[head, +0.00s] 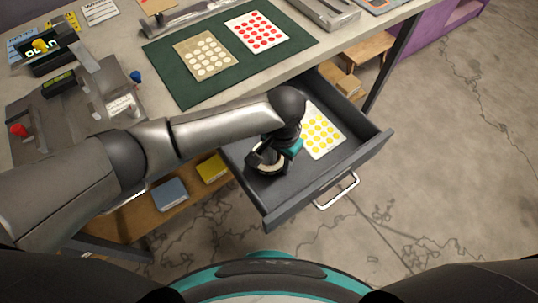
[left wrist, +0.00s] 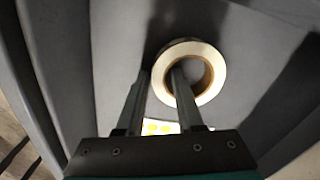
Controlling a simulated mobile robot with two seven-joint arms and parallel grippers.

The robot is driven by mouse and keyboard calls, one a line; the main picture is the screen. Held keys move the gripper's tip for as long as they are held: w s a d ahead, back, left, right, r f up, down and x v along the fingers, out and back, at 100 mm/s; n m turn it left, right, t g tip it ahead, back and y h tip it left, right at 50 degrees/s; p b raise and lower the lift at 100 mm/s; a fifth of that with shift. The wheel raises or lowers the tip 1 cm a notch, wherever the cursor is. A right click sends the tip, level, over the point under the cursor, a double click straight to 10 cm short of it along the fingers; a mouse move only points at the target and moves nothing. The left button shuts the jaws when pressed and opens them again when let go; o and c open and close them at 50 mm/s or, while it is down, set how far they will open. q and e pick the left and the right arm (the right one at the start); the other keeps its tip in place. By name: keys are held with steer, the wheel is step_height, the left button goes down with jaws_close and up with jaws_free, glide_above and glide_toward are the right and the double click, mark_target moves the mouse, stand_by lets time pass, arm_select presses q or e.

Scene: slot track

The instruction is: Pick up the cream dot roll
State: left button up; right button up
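The cream dot roll (left wrist: 212,61) is a pale ring with a brown core, in the open grey drawer. It also shows partly in the head view (head: 266,167), mostly covered by my left gripper (head: 268,154). In the left wrist view my left gripper (left wrist: 163,70) has its two fingers apart. One finger reaches into the roll's hole and the other is just outside its left edge, so they straddle the roll's wall. I cannot see firm contact on both sides. My right gripper is not in view.
A sheet of yellow dots (head: 321,130) lies in the drawer (head: 300,187) beside the roll. The drawer walls stand close around my left gripper. Above, a green mat (head: 186,89) holds a cream dot sheet (head: 205,58) and a red dot sheet (head: 257,32).

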arm_select(q)
jaws_close()
stand_by(0.5)
